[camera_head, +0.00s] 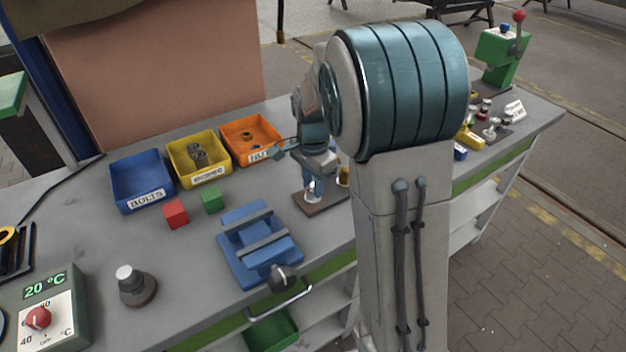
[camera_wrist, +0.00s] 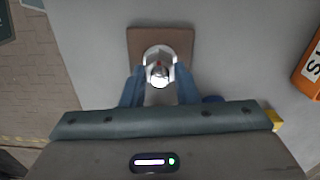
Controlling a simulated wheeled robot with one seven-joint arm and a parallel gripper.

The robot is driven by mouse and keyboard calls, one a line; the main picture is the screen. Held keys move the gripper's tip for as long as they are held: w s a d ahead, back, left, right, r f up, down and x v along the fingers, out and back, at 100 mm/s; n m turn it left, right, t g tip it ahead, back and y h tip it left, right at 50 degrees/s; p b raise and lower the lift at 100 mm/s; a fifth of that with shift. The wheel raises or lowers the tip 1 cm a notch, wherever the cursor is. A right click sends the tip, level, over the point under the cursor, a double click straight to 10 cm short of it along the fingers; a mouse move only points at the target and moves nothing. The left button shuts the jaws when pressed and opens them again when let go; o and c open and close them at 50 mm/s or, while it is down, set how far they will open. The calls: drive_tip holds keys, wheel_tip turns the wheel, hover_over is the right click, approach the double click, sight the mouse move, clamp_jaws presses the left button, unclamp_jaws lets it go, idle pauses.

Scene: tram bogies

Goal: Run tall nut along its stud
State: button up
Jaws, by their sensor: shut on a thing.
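My gripper (camera_wrist: 160,76) has its two blue fingers closed on the sides of a pale metal nut (camera_wrist: 158,52) in the wrist view. The round, shiny end of the stud (camera_wrist: 159,74) shows in the middle of the nut. Both are over a brown base plate (camera_wrist: 135,38). In the head view my gripper (camera_head: 314,184) points down at the same brown plate (camera_head: 326,203) on the bench, and a bright bit of the nut (camera_head: 313,193) shows between the fingers. How far down the stud the nut sits cannot be told.
Blue (camera_head: 140,182), yellow (camera_head: 198,160) and orange (camera_head: 251,141) bins stand behind on the grey bench. A red cube (camera_head: 175,214), a green cube (camera_head: 212,200) and a blue vise (camera_head: 259,247) are left of the plate. My arm hides part of the bench on the right.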

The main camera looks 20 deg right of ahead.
sight(312, 187)
drive_tip(key=shift+w+r+m, duration=0.15)
drive_tip(key=shift+r+m, duration=0.1)
drive_tip(key=shift+m, duration=0.65)
drive_tip(key=o, duration=0.9)
drive_tip(key=shift+o, duration=0.5)
drive_tip(key=shift+a+f, duration=0.1)
wheel_tip(312, 187, up, 14)
drive_tip(key=shift+f, duration=0.1)
